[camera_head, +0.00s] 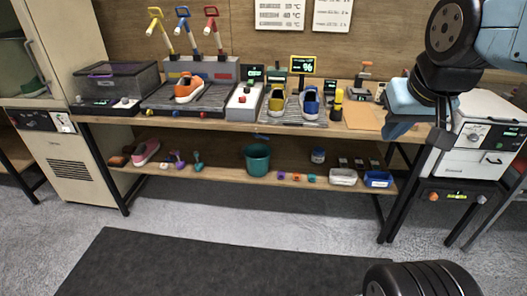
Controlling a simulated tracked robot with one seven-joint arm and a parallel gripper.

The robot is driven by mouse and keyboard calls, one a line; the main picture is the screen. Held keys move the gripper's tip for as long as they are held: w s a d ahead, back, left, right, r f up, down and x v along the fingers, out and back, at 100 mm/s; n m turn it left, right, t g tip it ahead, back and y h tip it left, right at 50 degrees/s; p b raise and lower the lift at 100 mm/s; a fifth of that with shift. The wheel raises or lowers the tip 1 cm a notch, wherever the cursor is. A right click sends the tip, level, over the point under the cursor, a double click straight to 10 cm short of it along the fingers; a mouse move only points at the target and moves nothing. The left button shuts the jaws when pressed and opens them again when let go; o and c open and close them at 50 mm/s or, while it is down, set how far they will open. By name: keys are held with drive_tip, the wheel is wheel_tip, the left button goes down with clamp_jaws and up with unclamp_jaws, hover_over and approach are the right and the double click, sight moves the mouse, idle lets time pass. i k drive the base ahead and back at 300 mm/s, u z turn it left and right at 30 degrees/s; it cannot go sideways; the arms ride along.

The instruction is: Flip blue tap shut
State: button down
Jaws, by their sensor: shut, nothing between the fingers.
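The blue tap (186,30) stands upright at the back of the left half of the bench, between a yellow tap (164,30) and a red tap (215,32). It rises from a grey block behind the dark wash tray (215,103). Its blue head is at the top; the lever position and any water flow are too small to tell. An orange sneaker (188,86) sits in the tray below the taps. My gripper (394,131) hangs at the right, in front of the bench's right end, far from the blue tap. It is shut and empty.
A dark lidded bin (117,78) stands left of the tray. A teal bucket (257,160) is on the lower shelf. A white machine (490,135) stands at right. Floor before the bench is clear.

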sight(255, 134)
drive_tip(key=z, duration=0.65)
drive_tip(key=i, duration=0.9)
drive_tip(key=u, duration=0.6)
drive_tip(key=i, duration=0.5)
drive_tip(key=z, duration=0.05)
